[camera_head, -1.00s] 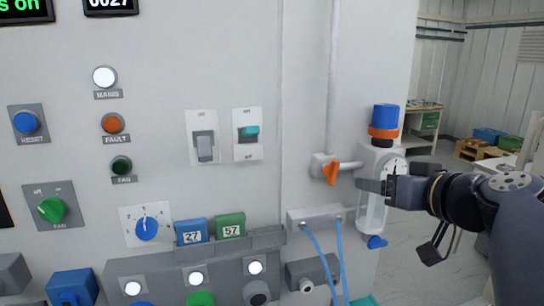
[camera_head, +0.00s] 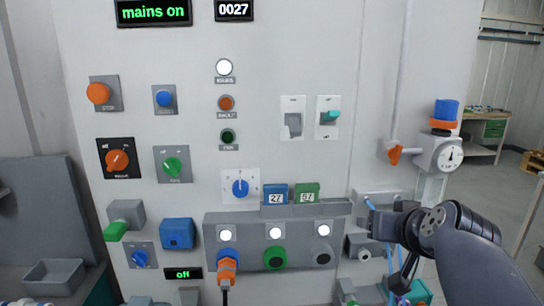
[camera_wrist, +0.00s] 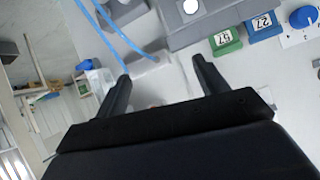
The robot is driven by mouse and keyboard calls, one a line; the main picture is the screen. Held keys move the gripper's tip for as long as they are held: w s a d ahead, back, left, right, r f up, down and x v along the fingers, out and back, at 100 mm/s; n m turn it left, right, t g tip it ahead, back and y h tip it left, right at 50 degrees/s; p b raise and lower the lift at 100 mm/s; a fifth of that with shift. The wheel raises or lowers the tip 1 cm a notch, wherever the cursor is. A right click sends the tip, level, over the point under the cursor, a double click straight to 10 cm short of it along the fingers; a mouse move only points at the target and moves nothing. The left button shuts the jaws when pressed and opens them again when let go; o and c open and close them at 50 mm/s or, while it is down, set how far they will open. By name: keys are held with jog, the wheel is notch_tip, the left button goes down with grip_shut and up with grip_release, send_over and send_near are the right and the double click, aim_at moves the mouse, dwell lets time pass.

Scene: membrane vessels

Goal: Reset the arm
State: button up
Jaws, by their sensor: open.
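My gripper (camera_head: 372,222) is at the right of the control panel (camera_head: 285,60) in the head view, in front of the blue tubes below the gauge. In the wrist view my gripper (camera_wrist: 160,84) shows two dark fingers spread apart with nothing between them. The fingers point toward the pale panel face, and blue tubes (camera_wrist: 122,30) run past the left finger. Whether the fingers touch the panel or tubes cannot be told.
The gauge unit with a blue cap (camera_head: 446,110) and an orange valve handle (camera_head: 395,153) stand above my gripper. A blue tag 27 (camera_head: 275,194) and a green tag 57 (camera_head: 307,192) sit on a ledge to the left. A workbench (camera_head: 487,130) is at the far right.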

jog(key=shift+s+a+f, duration=0.2)
jog(key=shift+s+a, duration=0.15)
jog(key=shift+a, duration=0.3)
